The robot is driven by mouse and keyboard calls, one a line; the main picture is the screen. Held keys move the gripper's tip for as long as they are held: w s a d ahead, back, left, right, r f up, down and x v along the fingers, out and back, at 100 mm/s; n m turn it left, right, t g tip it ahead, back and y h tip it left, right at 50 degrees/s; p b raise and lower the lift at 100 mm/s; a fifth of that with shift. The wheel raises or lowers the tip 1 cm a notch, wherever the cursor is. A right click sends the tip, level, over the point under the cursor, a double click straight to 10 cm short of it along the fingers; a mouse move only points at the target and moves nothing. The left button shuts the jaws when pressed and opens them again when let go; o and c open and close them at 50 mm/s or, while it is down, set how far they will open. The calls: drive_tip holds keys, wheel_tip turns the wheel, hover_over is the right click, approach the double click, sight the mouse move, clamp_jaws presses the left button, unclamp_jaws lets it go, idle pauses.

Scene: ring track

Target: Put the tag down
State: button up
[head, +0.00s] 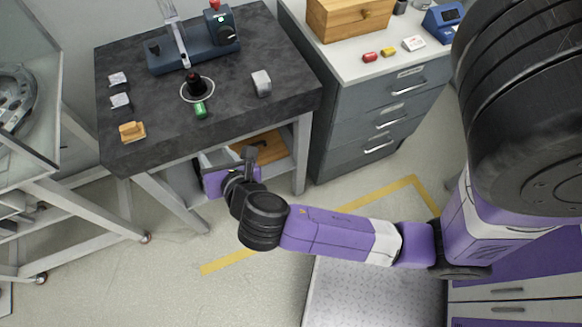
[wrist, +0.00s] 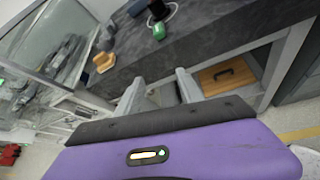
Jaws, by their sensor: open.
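My gripper (head: 250,156) is in front of the table's near edge, apart from the green piece. In the wrist view my gripper (wrist: 160,84) has its two fingers spread, with nothing seen between them.
A tan wooden block (head: 131,131), two small pale pieces and a grey block (head: 262,83) lie on the table. A blue-grey apparatus (head: 195,50) stands at its back. A shelf with a wooden board (head: 262,147) is below. A grey drawer cabinet (head: 370,110) stands at right.

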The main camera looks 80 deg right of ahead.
drive_tip(key=s+a+f+m+t+y, duration=0.25)
drive_tip(key=s+a+m+y, duration=0.35)
drive_tip(key=s+a+m, duration=0.4)
drive_tip(key=s+r+m+t+y, duration=0.2)
drive_tip(key=s+r+m+t, duration=0.1)
drive_tip(key=s+r+m, duration=0.8)
drive_tip(key=m, duration=0.2)
drive_tip(key=shift+s+a+m, duration=0.15)
drive_tip(key=shift+a+m, duration=0.25)
